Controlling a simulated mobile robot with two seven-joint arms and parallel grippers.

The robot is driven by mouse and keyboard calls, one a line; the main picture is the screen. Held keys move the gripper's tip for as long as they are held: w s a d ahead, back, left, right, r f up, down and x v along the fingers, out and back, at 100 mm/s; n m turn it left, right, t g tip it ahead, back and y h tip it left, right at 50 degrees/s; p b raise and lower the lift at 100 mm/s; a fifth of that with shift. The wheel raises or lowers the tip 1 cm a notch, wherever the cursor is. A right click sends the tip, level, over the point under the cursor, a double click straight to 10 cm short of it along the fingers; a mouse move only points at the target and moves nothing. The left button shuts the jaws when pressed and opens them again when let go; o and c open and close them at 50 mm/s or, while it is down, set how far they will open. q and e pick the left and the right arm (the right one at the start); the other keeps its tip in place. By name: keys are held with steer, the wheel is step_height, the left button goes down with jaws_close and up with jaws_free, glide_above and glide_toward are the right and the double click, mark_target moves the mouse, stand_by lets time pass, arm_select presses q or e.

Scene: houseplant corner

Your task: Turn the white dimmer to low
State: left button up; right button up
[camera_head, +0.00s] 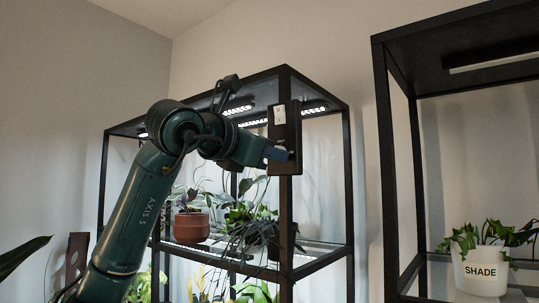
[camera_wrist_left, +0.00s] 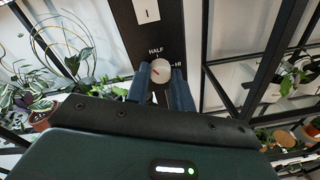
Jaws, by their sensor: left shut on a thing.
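The white dimmer (camera_wrist_left: 161,70) is a round knob on a black panel (camera_wrist_left: 157,32), with HALF printed above it and HI to its right in the left wrist view. A small reddish mark shows on its face; I cannot tell its exact setting. My left gripper (camera_wrist_left: 160,83) is shut on the knob, one blue fingertip on each side. In the head view the black panel (camera_head: 286,170) hangs on the front post of the shelf, and my left gripper (camera_head: 277,153) reaches it from the left. The knob is hidden there. My right gripper is out of view.
A white rocker switch (camera_wrist_left: 147,10) marked I sits above the knob on the same panel. The black-framed shelf (camera_head: 347,170) holds a terracotta pot (camera_head: 191,228) and several plants under lamps. A white pot marked SHADE (camera_head: 480,272) stands on another rack at right.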

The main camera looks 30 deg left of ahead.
arm_select(q)
steer(key=n+b, duration=0.1)
steer(key=n, duration=0.4)
steer(key=n+b, duration=0.2)
steer(key=n, duration=0.4)
steer(key=shift+d+f+h, duration=0.1)
steer(key=shift+f+h, duration=0.1)
steer(key=shift+h, duration=0.2)
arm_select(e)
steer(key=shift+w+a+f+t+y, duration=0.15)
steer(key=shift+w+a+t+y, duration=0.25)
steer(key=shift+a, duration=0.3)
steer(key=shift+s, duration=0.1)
arm_select(q)
steer(key=o, duration=1)
steer(key=shift+r, duration=0.1)
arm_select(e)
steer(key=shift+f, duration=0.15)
